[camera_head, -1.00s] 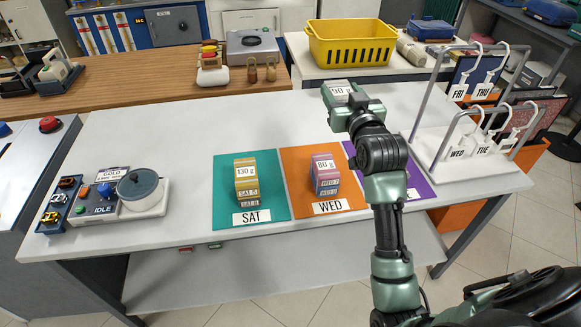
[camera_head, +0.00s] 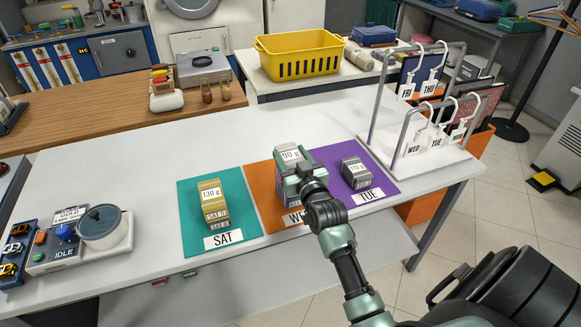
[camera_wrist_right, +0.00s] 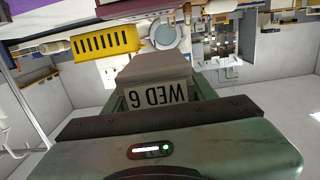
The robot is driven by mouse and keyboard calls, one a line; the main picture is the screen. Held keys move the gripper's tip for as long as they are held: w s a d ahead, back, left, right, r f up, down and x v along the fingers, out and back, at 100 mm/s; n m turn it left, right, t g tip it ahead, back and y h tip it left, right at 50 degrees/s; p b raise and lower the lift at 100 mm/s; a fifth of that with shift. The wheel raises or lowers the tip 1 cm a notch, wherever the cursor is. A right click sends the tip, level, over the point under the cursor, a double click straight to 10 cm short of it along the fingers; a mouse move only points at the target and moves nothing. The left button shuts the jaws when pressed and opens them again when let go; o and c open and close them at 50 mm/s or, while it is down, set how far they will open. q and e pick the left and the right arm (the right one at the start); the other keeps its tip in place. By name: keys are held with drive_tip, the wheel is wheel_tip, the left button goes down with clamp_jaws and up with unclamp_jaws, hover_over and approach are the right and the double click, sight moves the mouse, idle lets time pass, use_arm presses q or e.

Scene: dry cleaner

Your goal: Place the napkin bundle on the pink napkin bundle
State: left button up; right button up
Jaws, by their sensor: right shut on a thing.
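My right gripper (camera_head: 297,176) is shut on a grey napkin bundle (camera_head: 291,154) with a 90 g label. In the right wrist view the held bundle (camera_wrist_right: 155,72) shows a WED 6 label, upside down in the picture. The gripper and bundle are over the orange WED mat (camera_head: 262,177). My left gripper is not in view.
A yellow 130 g bundle (camera_head: 212,200) stands on the teal SAT mat (camera_head: 190,220). A grey 110 g bundle (camera_head: 355,172) stands on the purple TUE mat (camera_head: 380,186). A hanger rack (camera_head: 405,140) stands at the right.

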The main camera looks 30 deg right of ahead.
drive_tip(key=shift+f, duration=2.05)
drive_tip(key=shift+f, duration=0.15)
drive_tip(key=o, duration=1.4)
drive_tip(key=shift+r, duration=0.25)
drive_tip(key=b+v, duration=0.1)
drive_tip(key=v, duration=1.1)
drive_tip(key=shift+f, duration=0.15)
